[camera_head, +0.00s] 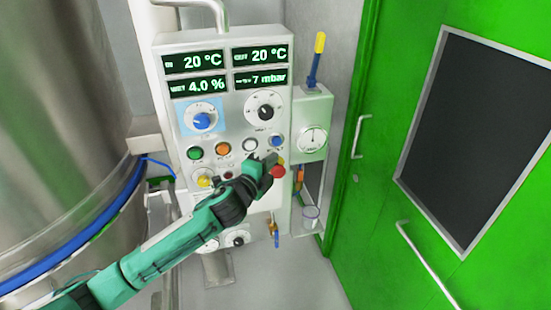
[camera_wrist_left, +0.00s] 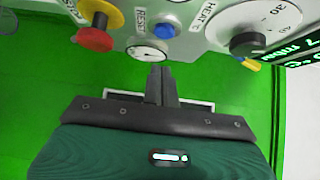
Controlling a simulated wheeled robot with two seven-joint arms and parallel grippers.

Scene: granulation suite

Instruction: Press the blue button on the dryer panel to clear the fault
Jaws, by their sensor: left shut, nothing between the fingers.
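The dryer panel (camera_head: 220,110) is a pale upright box with green readouts, knobs and coloured buttons. Its blue button (camera_head: 276,140) is at the right of the button row; in the left wrist view the blue button (camera_wrist_left: 167,30) is labelled RESET. My left gripper (camera_head: 270,160) is in front of the panel, just below the blue button and near the red stop button (camera_head: 278,171). Its fingers (camera_wrist_left: 161,70) are shut and empty, and appear apart from the blue button in the left wrist view. My right gripper is not in view.
Green (camera_head: 195,153), orange (camera_head: 223,149) and white (camera_head: 250,146) buttons sit left of the blue one. A gauge box (camera_head: 313,139) adjoins the panel's right side. A steel vessel (camera_head: 60,120) stands at left, a green door (camera_head: 385,190) at right.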

